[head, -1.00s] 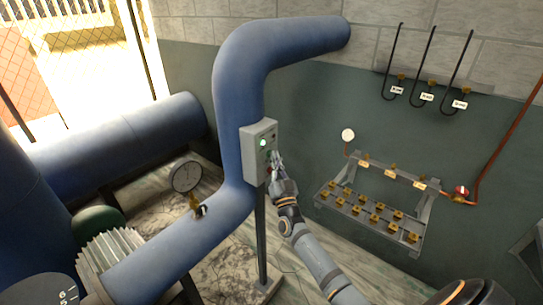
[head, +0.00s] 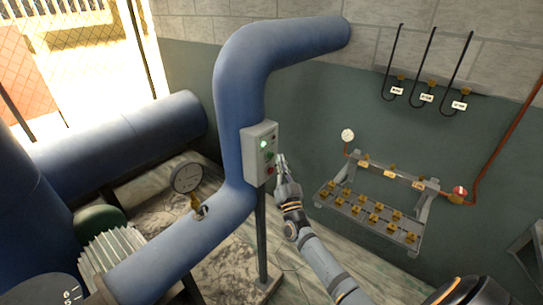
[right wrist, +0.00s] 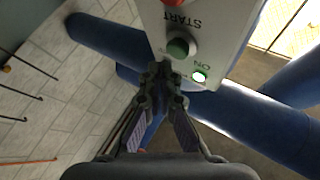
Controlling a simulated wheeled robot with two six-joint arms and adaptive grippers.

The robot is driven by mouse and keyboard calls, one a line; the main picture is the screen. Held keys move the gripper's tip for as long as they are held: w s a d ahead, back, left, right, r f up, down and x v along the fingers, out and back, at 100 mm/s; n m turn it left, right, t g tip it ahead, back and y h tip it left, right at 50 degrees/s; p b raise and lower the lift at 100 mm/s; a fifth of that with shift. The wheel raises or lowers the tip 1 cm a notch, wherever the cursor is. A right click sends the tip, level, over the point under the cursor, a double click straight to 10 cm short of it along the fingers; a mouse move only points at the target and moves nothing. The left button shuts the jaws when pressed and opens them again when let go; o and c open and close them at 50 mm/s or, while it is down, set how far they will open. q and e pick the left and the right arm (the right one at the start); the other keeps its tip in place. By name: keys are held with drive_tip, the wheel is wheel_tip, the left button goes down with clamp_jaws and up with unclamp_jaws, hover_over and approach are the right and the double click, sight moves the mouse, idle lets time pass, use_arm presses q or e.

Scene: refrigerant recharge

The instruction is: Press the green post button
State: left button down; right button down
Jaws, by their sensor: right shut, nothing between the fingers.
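The grey control box (head: 258,152) stands on a post in front of the blue pipe. In the head view its face carries a lit green lamp (head: 263,144), the green button (head: 268,156) below it and a red button (head: 270,169) lowest. In the right wrist view the green button (right wrist: 178,48) sits by the word START, and the lit lamp (right wrist: 199,76) sits by ON. My right gripper (head: 281,158) is shut and empty, just right of the box face with a small gap. Its fingertips also show in the right wrist view (right wrist: 163,69), close to the green button. My left gripper is not in view.
A large blue pipe (head: 238,90) runs behind and below the box, with a round gauge (head: 187,178) on it. A rack with brass valves (head: 375,207) stands along the wall to the right. Floor and wall between box and rack are clear.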

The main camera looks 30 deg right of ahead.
drive_tip(key=s+p, duration=0.1)
drive_tip(key=s+d, duration=0.1)
drive_tip(key=s, duration=0.1)
drive_tip(key=s+p, duration=0.1)
drive_tip(key=shift+s+d+p, duration=0.25)
drive_tip(key=shift+d+p, duration=0.05)
drive_tip(key=shift+d, duration=0.1)
drive_tip(key=shift+f, duration=0.1)
idle(0.4)
